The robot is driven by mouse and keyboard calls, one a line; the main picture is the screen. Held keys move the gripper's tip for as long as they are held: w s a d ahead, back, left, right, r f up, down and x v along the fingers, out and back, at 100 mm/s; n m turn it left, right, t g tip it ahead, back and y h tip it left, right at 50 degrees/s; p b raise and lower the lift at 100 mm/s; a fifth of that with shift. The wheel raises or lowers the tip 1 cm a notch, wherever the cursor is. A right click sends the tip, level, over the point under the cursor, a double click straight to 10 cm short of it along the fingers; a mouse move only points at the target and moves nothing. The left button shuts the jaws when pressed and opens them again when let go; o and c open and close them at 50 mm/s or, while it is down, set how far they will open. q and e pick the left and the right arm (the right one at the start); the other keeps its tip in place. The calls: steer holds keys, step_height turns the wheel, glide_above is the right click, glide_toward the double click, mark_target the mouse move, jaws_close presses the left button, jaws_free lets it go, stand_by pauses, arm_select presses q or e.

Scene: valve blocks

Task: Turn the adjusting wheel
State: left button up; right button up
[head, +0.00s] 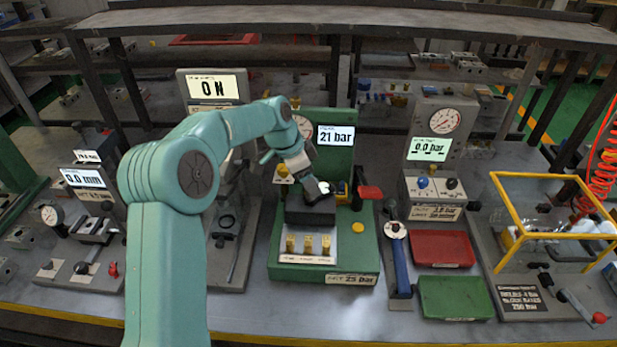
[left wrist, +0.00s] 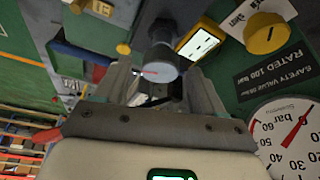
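The green valve station (head: 345,268) stands in the middle of the bench, with a display (head: 336,136) reading 21 bar and a "SET 25 bar" plate. My left gripper (head: 322,188) reaches over its dark block from the left. In the left wrist view my fingers (left wrist: 158,88) are apart, with a grey round part (left wrist: 161,66) between or just beyond the tips; I see no clear contact. I cannot tell whether that part is the adjusting wheel, since my gripper hides this spot in the head view. My right gripper is not in view.
A red handle (head: 370,192) sticks out right of my gripper. A yellow knob (left wrist: 265,33) and a pressure gauge (left wrist: 288,132) lie to the right in the left wrist view. A blue-handled tool (head: 401,262), a red tray (head: 442,249) and a green tray (head: 455,297) are right of the station.

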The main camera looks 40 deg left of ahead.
arm_select(q)
steer(key=shift+s, duration=0.1)
steer(key=v, duration=1.6)
steer(key=shift+r, duration=0.2)
steer(key=shift+d+f, duration=0.1)
